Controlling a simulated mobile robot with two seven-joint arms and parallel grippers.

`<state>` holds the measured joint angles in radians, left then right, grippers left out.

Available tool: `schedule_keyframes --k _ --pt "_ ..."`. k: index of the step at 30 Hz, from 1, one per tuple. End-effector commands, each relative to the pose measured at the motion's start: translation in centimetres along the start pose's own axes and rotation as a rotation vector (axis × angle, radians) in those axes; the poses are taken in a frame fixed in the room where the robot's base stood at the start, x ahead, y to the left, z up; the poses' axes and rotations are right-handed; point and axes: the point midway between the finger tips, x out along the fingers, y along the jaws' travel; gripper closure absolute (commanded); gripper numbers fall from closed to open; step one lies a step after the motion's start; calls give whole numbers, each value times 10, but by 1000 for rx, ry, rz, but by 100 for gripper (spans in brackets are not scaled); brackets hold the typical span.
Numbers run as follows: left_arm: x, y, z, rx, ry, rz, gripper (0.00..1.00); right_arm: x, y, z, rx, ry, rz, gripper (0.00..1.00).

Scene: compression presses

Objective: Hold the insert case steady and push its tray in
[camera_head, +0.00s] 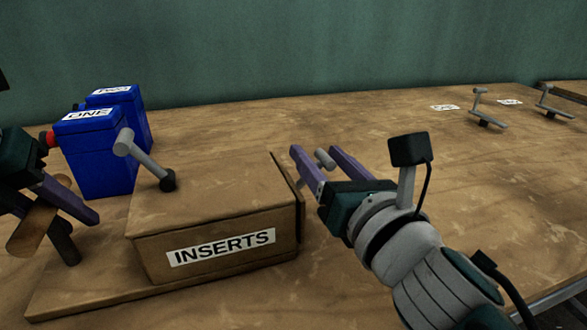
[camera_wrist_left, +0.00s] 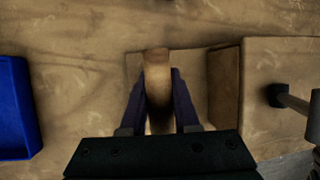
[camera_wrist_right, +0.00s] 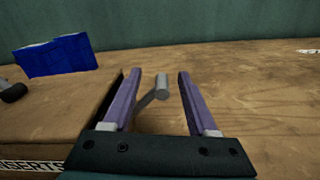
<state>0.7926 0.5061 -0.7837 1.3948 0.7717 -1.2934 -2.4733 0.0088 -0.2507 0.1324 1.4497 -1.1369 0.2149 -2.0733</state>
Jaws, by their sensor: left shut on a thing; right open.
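The insert case (camera_head: 215,205) is a brown wooden box labelled INSERTS on a flat base board. My left gripper (camera_wrist_left: 157,78) is shut on an upright wooden post (camera_wrist_left: 157,62) left of the case; the post also shows in the head view (camera_head: 38,220). At the case's right end the tray's front panel (camera_head: 287,185) stands slightly out, with a dark gap behind it. A grey knob (camera_wrist_right: 161,86) shows between the open fingers of my right gripper (camera_wrist_right: 160,75), beside that end. I cannot tell whether the fingers touch it.
A grey lever with a dark foot (camera_head: 167,181) stands on the case top. Blue boxes labelled ONE (camera_head: 95,155) and TWO (camera_head: 140,115) stand behind left. Two grey levers (camera_head: 484,108) (camera_head: 553,102) and white labels lie far right. The table between is clear.

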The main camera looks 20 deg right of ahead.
Motion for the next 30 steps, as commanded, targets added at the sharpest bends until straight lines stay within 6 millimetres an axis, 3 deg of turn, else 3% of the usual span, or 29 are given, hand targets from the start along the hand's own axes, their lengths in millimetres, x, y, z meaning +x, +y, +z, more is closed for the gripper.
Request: schedule_keyframes --k 11,18,22,30 --pt "0 0 0 0 1 1 100 2 1 16 -11 -2 4 41" --pt "0 0 0 0 1 2 100 3 7 45 -11 -15 6 41" --pt "0 0 0 0 1 2 100 0 10 52 -8 -4 6 41" --pt "0 0 0 0 1 2 100 0 18 91 0 -6 2 41"
